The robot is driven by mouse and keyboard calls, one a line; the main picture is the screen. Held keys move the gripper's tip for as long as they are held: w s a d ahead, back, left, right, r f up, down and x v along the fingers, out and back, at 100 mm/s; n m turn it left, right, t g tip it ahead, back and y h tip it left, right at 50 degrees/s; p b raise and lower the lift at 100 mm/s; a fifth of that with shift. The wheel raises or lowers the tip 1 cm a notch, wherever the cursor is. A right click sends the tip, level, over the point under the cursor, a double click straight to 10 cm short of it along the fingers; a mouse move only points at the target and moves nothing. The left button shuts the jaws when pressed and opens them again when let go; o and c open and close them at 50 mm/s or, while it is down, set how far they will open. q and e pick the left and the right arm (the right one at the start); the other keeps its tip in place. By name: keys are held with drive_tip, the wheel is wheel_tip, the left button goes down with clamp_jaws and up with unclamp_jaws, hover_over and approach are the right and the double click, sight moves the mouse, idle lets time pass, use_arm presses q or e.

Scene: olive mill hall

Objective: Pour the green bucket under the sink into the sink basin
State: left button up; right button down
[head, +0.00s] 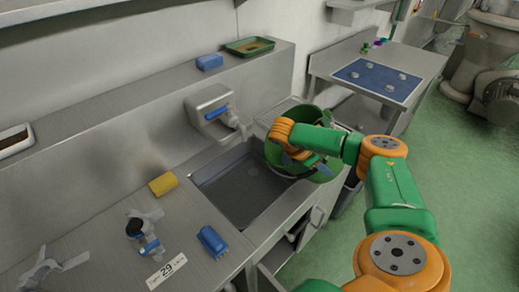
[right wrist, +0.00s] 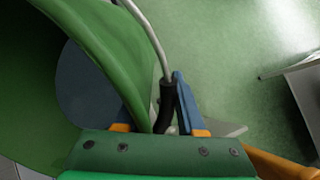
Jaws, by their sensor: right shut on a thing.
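The green bucket (head: 273,153) is at the right end of the sink basin (head: 243,188), partly over its edge and partly behind my right arm. It looks tilted, with its mouth toward me. My right gripper (head: 304,160) is shut on the bucket at its rim and handle. In the right wrist view the bucket wall (right wrist: 100,45) and the black handle grip (right wrist: 166,105) run between the fingers. The basin floor shows dark and bare. My left gripper is out of view.
A faucet (head: 213,108) with a blue lever is on the wall behind the basin. A yellow sponge (head: 163,184) and a blue block (head: 212,241) lie on the counter left of it. A table with a blue mat (head: 376,80) stands at the back right. Green floor is open at right.

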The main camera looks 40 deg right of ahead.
drive_tip(key=shift+w, duration=0.2)
drive_tip(key=shift+s+a+r+h, duration=0.1)
drive_tip(key=shift+s+h, duration=0.05)
drive_tip(key=shift+h, duration=0.15)
drive_tip(key=shift+w, duration=0.2)
idle(0.3)
